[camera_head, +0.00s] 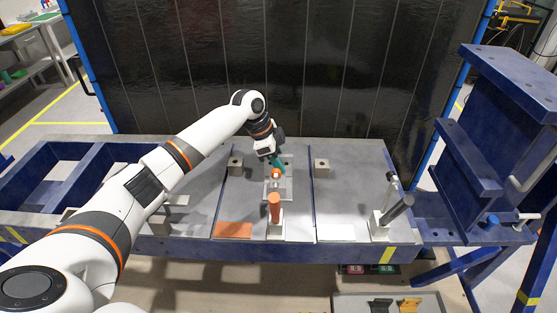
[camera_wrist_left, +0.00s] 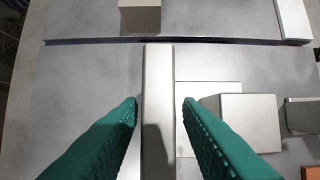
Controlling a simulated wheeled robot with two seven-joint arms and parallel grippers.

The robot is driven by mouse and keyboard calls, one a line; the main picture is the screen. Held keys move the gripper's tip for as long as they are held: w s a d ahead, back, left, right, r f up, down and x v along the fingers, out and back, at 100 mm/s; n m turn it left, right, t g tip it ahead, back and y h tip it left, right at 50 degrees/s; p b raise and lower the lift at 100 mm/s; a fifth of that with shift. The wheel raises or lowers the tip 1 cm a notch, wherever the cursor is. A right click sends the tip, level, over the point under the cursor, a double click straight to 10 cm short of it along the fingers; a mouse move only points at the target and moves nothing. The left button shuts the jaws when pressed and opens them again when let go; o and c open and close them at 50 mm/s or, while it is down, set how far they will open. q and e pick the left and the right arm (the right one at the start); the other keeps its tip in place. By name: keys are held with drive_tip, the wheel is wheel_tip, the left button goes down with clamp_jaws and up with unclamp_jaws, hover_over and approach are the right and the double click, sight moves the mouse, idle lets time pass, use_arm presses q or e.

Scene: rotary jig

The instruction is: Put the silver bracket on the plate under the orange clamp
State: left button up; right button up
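A long silver bar, which looks like the silver bracket (camera_wrist_left: 157,75), lies between the two teal fingers of my left gripper (camera_wrist_left: 160,104) in the left wrist view. The fingers are open, with a gap on each side of the bar. In the head view my left gripper (camera_head: 277,161) points down at the far end of the light grey plate (camera_head: 287,187) in the middle station and largely hides the bracket. The orange clamp (camera_head: 275,207) stands at the near side of the plate, its handle upright. My right gripper is not in view.
Small blocks stand left (camera_head: 236,163) and right (camera_head: 321,165) of the middle station. An orange pad (camera_head: 233,230) and a white pad (camera_head: 336,232) lie along the front edge. A clamp with a dark handle (camera_head: 397,210) stands at right. A dark panel (camera_head: 260,70) rises behind the table.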

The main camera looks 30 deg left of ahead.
use_arm(q)
drive_tip(key=b+v, duration=0.2)
drive_tip(key=v, duration=1)
drive_tip(key=shift+r+b, duration=0.15)
drive_tip(key=shift+b, duration=0.25)
